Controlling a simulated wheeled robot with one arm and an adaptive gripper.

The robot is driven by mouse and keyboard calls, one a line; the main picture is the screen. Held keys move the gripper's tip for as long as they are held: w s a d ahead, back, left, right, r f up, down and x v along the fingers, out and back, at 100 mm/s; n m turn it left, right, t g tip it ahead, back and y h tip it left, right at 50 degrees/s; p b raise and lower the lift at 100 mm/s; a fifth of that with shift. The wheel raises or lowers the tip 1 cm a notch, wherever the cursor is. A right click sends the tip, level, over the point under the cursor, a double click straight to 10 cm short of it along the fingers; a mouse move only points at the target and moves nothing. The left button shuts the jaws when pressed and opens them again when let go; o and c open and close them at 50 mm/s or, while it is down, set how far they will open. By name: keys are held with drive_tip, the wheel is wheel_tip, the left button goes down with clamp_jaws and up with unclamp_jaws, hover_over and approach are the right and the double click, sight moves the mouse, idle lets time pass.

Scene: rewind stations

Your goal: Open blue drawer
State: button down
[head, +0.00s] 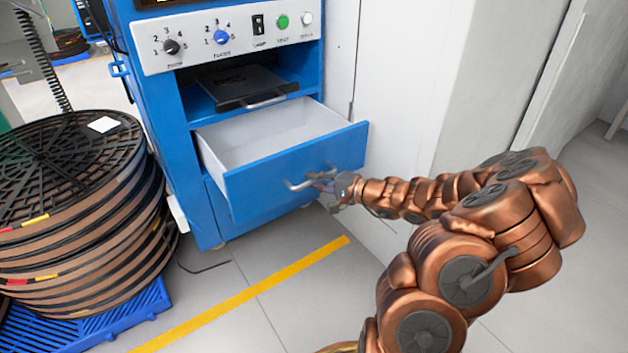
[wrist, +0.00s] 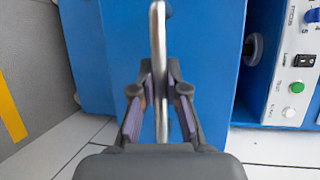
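The blue drawer (head: 299,165) is pulled well out of the blue cabinet, and its white, empty-looking inside (head: 275,131) shows. Its metal bar handle (head: 301,184) stands off the blue front. My gripper (head: 331,184) is at the right end of this handle. In the wrist view the handle (wrist: 158,40) runs between the two fingers of my gripper (wrist: 160,76). The fingertips are close in on both sides of the bar, while the fingers spread wider toward their base. The exact contact is hard to see.
A dark tray (head: 240,88) with a handle sits in the opening above the drawer. A knob panel (head: 235,38) is above it. Stacked reels (head: 75,215) on a blue pallet (head: 125,310) stand at left. A pale wall panel (head: 395,90) is close at right. The floor in front is clear.

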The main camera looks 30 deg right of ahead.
drive_tip(key=c, duration=1.2)
unclamp_jaws()
drive_tip(key=shift+v, duration=6)
